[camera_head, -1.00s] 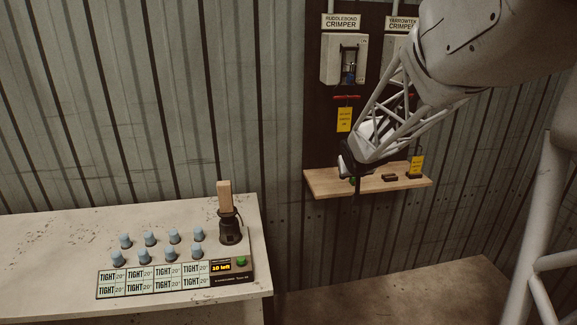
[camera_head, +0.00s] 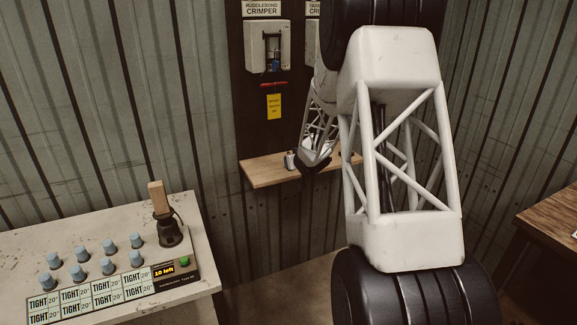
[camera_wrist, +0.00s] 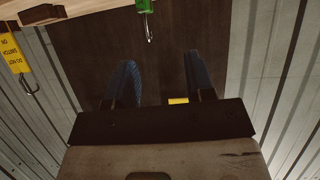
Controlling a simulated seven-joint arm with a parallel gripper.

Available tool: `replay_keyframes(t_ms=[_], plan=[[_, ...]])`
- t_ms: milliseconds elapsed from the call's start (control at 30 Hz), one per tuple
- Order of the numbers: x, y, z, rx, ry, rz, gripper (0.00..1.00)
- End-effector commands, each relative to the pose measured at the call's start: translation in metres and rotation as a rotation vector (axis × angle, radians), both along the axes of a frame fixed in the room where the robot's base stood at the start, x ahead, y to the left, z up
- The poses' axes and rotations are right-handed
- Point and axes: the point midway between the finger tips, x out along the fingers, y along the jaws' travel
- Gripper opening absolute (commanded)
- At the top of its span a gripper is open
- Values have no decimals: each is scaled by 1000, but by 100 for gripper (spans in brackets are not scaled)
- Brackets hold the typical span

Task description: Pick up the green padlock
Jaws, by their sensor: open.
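The green padlock (camera_wrist: 144,5) shows at the top edge of the wrist view, partly cut off, with its metal shackle pointing down the picture. It lies ahead of my gripper (camera_wrist: 161,78), roughly between the lines of its two fingers and apart from them. The fingers are spread and empty. In the head view my gripper (camera_head: 308,166) is at the small wooden shelf (camera_head: 262,172). I cannot make out the green padlock there; my arm covers much of the shelf.
A crimper box (camera_head: 268,46) hangs above the shelf, with a yellow tag (camera_head: 274,106) below it. Another yellow tag (camera_wrist: 14,52) with a hook shows in the wrist view. A bench (camera_head: 100,235) with blue caps stands left, and a wooden table (camera_head: 550,215) right.

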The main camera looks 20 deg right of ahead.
Motion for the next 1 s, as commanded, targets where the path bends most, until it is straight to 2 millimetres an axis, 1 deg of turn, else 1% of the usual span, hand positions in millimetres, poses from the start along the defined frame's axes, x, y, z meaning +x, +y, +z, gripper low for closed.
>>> replay_keyframes(t_ms=[33, 133, 300, 433, 833, 1000], plan=[[6, -6, -11, 5, -10, 8, 49], [16, -15, -25, 17, -33, 23, 49], [26, -24, -40, 29, -59, 41, 49], [28, -26, -43, 32, -67, 46, 49], [30, -26, -44, 33, -67, 47, 49], [37, -26, -48, 33, -66, 47, 49]])
